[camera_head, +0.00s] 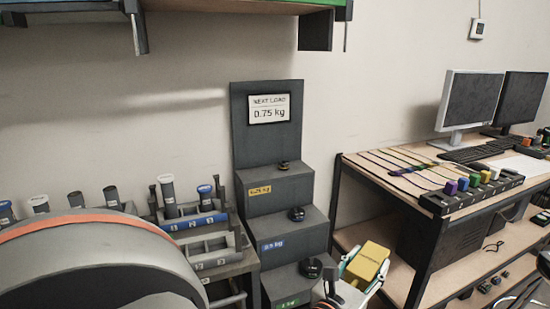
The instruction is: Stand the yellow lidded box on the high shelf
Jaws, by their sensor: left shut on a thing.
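The yellow lidded box (368,262) is low in the picture, right of the grey stepped stand. My left gripper (364,268) is shut on it, with pale fingertips on either side of the box. The box looks tilted, and its lower part is partly hidden by the gripper. A high wall shelf (240,5) crosses the top edge of the view. Only its underside, front edge and dark brackets show; its top surface is out of view. My right gripper is not in view.
A dark stepped stand (252,145) with weights and a "0.75 kg" sign (269,109) stands in the middle. A rack (198,221) of cylinders is at left. A wooden desk (385,175) with monitors (470,100) is at right.

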